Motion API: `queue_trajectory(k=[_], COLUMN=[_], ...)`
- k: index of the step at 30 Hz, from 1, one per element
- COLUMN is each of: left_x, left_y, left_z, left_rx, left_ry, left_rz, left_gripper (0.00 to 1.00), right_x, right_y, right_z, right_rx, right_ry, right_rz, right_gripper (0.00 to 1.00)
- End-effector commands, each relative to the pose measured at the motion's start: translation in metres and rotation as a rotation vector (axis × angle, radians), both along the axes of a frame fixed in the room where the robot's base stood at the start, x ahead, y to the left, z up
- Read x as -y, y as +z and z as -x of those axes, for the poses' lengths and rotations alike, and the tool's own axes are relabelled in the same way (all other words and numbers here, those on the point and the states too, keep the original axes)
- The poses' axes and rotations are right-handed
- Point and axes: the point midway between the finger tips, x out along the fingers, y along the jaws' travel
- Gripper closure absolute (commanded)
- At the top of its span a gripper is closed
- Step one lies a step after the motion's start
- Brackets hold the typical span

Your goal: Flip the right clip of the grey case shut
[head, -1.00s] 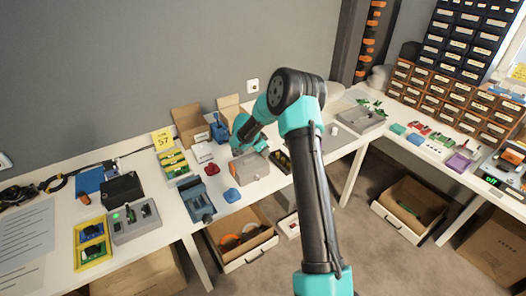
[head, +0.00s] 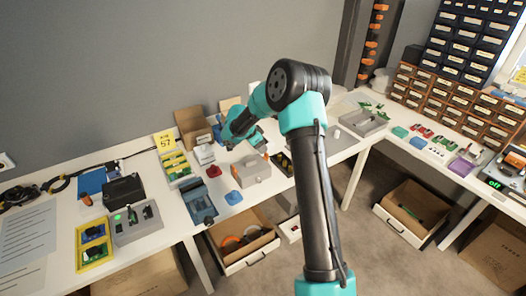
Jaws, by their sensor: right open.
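The grey case (head: 252,172) stands on the white table near the middle of the head view, its lid looking closed. A small orange patch (head: 266,156) shows at its right side, perhaps the right clip; it is too small to tell whether it is up or shut. My right gripper (head: 231,146) is open and empty. It is above and behind the case, toward its left back corner, apart from the clip. The fingertips are small and partly hidden by the wrist. My left gripper is not in view.
A blue-grey device (head: 199,204) stands farther left. A dark tray (head: 283,163) sits close on the right. Cardboard boxes (head: 191,123) stand behind.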

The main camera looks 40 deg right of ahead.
Motion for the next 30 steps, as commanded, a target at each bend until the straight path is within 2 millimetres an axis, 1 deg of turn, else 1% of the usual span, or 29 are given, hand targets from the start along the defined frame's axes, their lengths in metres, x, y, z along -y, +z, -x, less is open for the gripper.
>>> queue_trajectory(k=[1,9,15,21,30], left_x=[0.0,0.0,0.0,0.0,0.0], left_y=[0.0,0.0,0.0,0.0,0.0], left_z=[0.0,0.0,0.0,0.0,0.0], left_rx=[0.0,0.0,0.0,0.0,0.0], left_ry=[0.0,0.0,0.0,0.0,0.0], left_rz=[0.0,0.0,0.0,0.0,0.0], left_gripper=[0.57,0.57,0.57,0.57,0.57], right_x=[-0.005,-0.029,-0.044,-0.051,-0.051], right_y=[0.01,0.056,0.084,0.096,0.097], right_z=[-0.002,-0.007,-0.01,-0.011,-0.011], right_rx=[0.003,0.004,0.003,0.0,0.0], right_ry=[0.002,0.001,0.001,0.0,0.0], right_rz=[0.001,0.001,0.001,0.0,0.0], right_gripper=[0.45,0.45,0.45,0.45,0.45])
